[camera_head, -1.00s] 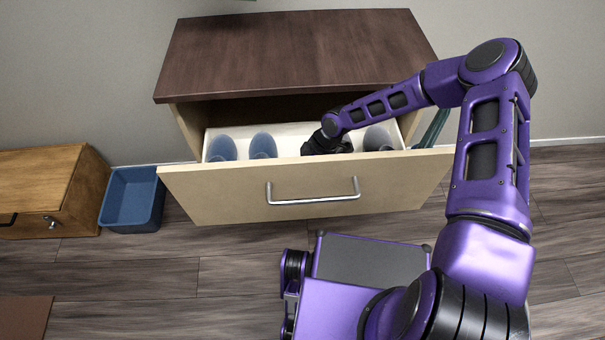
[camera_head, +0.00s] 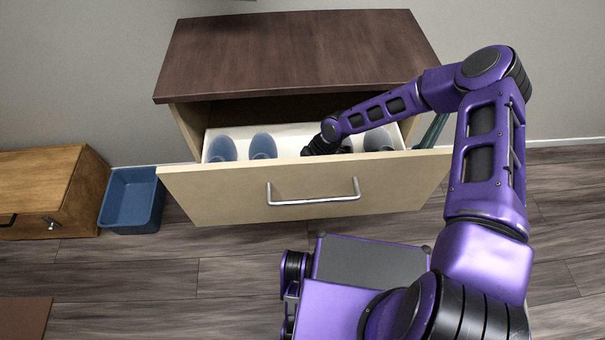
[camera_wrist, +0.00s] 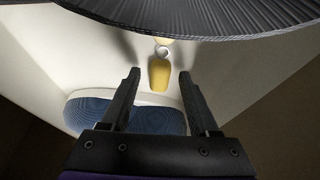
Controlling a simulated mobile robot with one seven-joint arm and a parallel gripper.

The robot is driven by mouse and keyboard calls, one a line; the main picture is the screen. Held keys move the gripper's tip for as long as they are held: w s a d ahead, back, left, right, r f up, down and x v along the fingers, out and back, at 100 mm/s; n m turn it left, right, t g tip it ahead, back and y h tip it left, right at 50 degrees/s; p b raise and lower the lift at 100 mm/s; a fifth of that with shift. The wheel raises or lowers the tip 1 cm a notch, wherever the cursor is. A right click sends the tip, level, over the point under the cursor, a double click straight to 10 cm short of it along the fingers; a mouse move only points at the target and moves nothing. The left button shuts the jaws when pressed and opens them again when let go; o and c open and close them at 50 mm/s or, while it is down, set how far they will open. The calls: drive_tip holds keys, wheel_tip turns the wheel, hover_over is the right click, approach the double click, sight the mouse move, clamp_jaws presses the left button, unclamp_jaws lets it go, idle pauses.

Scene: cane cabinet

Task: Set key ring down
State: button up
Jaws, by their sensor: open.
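A yellow key ring tag (camera_wrist: 159,73) with a small metal ring at its far end lies on the pale drawer floor in the wrist view. My gripper (camera_wrist: 159,76) is open, with one finger on each side of the tag and visible gaps between. In the head view my gripper (camera_head: 318,149) is down inside the open drawer (camera_head: 240,187), near its middle. The key ring is not visible in the head view, where the drawer front and my gripper block the sight.
Blue slippers (camera_head: 263,146) stand at the left in the drawer, and greyish ones (camera_head: 378,140) at the right. The dark cabinet top (camera_head: 290,50) overhangs the drawer's back. A blue bin (camera_head: 132,200) and wooden box (camera_head: 50,185) stand on the floor at left.

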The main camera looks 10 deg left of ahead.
drive_tip(key=p+v, duration=0.1)
drive_tip(key=v, duration=1.1)
drive_tip(key=shift+p, duration=0.4)
drive_tip(key=shift+w+d, duration=0.1)
drive_tip(key=shift+d, duration=0.05)
